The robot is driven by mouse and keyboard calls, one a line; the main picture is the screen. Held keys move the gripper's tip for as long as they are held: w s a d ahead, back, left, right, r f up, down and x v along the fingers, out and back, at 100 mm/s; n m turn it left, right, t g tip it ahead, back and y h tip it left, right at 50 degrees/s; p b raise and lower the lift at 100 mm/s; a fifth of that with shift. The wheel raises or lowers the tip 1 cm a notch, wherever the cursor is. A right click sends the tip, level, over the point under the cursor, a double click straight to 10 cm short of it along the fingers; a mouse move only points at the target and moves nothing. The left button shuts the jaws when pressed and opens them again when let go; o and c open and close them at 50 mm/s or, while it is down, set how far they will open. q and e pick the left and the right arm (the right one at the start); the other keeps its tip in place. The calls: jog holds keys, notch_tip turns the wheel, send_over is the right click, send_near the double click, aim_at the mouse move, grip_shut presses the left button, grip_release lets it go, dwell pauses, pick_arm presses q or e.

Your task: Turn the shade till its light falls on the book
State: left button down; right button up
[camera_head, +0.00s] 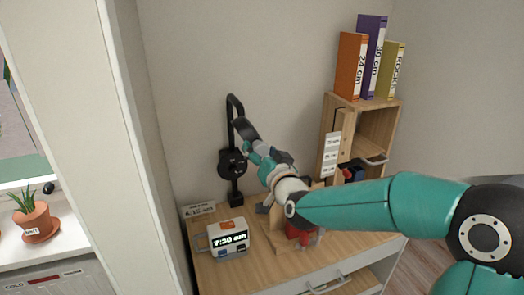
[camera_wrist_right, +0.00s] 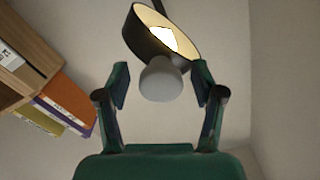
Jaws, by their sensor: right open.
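The black lamp (camera_head: 236,108) rises on a thin bent stem from the back of the desk. Its round dark shade (camera_head: 233,163) is beside my right gripper (camera_head: 258,156). In the right wrist view the shade (camera_wrist_right: 143,42) tilts, showing a cream inside and a bright glow. A pale rounded knob (camera_wrist_right: 160,80) on it appears between the parted fingers of my right gripper (camera_wrist_right: 160,86); I cannot tell whether they touch it. The head view partly hides this spot behind my arm. I cannot make out where the light falls or an open book. My left gripper is out of view.
A white clock (camera_head: 228,239) stands at the desk's front left. A wooden stand with a red item (camera_head: 301,233) is partly behind my right arm. A wooden shelf (camera_head: 375,127) at right carries orange (camera_head: 351,67), purple (camera_head: 371,55) and yellow (camera_head: 391,71) books.

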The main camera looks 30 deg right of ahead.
jog(key=c, duration=1.2)
jog(key=shift+o, duration=0.2)
jog(key=shift+f+b, duration=0.1)
jog(key=shift+b, duration=0.35)
jog(key=shift+f+n+b, duration=0.1)
jog(key=shift+n+b, duration=0.8)
jog(key=shift+n, duration=0.7)
jog(key=shift+n+b, duration=0.4)
jog(key=shift+n, duration=0.6)
jog(key=o, duration=1.2)
jog(key=shift+r, duration=0.2)
jog(key=shift+c, duration=0.2)
